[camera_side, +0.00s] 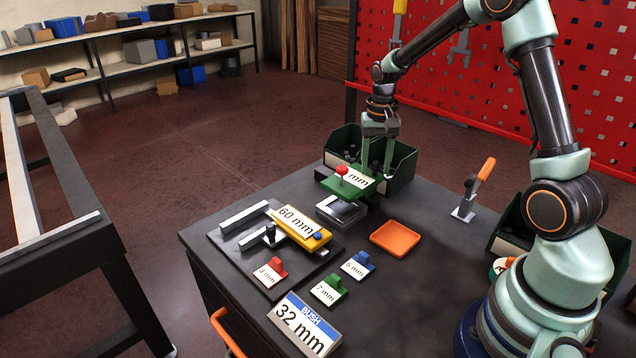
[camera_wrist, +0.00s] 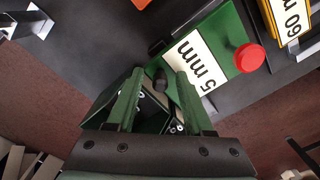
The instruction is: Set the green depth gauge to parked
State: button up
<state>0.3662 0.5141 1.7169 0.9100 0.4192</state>
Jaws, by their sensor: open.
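The green depth gauge (camera_side: 357,192) is a flat green piece with a white "mm" label and a red knob (camera_side: 342,170), above a grey metal block (camera_side: 340,211) near the table's back. In the wrist view its label (camera_wrist: 195,62) reads "5 mm", with the red knob (camera_wrist: 249,57) to the right. My gripper (camera_side: 377,172) points down at the gauge's back end. In the wrist view my gripper (camera_wrist: 159,74) is open, its fingers either side of a small black knob (camera_wrist: 160,85). I cannot tell whether they touch it.
A yellow "60 mm" gauge (camera_side: 300,230) lies on a fixture at left. Small red (camera_side: 270,272), green (camera_side: 328,290) and blue (camera_side: 358,265) labelled blocks and a "BUSH 32 mm" sign (camera_side: 304,326) stand in front. An orange tray (camera_side: 396,238), toggle clamp (camera_side: 470,195) and green bins (camera_side: 400,160) are nearby.

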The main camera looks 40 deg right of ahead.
grip_shut()
dwell(1.4)
